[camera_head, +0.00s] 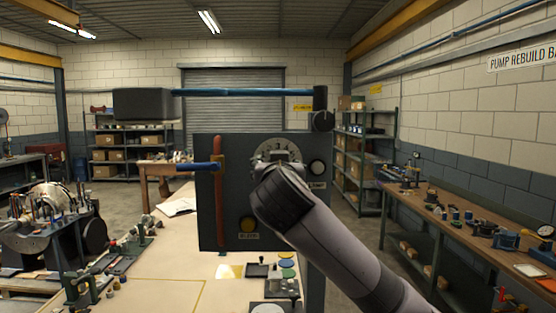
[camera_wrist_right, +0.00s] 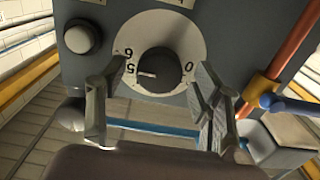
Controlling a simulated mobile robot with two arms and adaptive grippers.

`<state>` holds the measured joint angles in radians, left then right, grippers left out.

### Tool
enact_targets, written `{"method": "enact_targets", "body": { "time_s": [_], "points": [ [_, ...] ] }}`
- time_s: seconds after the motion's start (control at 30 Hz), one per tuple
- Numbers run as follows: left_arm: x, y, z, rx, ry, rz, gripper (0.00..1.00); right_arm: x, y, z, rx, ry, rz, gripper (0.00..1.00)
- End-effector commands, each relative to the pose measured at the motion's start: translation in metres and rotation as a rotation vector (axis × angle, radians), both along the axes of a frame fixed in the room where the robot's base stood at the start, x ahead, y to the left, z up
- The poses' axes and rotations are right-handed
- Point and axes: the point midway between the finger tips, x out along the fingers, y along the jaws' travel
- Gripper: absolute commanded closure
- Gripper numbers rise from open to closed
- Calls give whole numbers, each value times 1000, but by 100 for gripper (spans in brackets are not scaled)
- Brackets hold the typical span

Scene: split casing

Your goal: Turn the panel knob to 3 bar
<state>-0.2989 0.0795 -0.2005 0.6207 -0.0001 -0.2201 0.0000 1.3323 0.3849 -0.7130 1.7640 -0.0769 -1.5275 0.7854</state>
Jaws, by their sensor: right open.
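The grey panel (camera_head: 234,186) stands upright on the bench. Its pale numbered dial (camera_head: 288,145) is partly covered by my right arm in the head view, which hides the knob there. In the right wrist view the black knob (camera_wrist_right: 160,70) sits in the middle of the dial (camera_wrist_right: 178,30), with 5, 6 and 0 readable. A pale mark on the knob lies on the side toward the 5. My right gripper (camera_wrist_right: 155,103) is open, its fingers spread to either side of the knob with gaps visible. My left gripper is in neither view.
A red pipe (camera_head: 220,205) with a blue lever (camera_head: 199,166) runs up the panel left of the dial. A blue pipe (camera_head: 240,92) crosses above.

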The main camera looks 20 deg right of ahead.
Motion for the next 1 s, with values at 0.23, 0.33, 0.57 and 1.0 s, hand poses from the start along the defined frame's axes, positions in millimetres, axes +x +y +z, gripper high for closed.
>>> {"method": "enact_targets", "body": {
  "time_s": [0.23, 0.33, 0.57, 1.0],
  "points": [
    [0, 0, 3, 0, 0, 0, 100, 8, -3, -1, 0, 0, 0, 40],
    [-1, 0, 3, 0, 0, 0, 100, 8, -3, -1, 0, 0, 0, 40],
    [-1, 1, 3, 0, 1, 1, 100, 8, -2, -1, 0, 0, 0, 52],
    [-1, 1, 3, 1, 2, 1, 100, 8, -2, -1, 0, 0, 0, 81]
  ]
}}
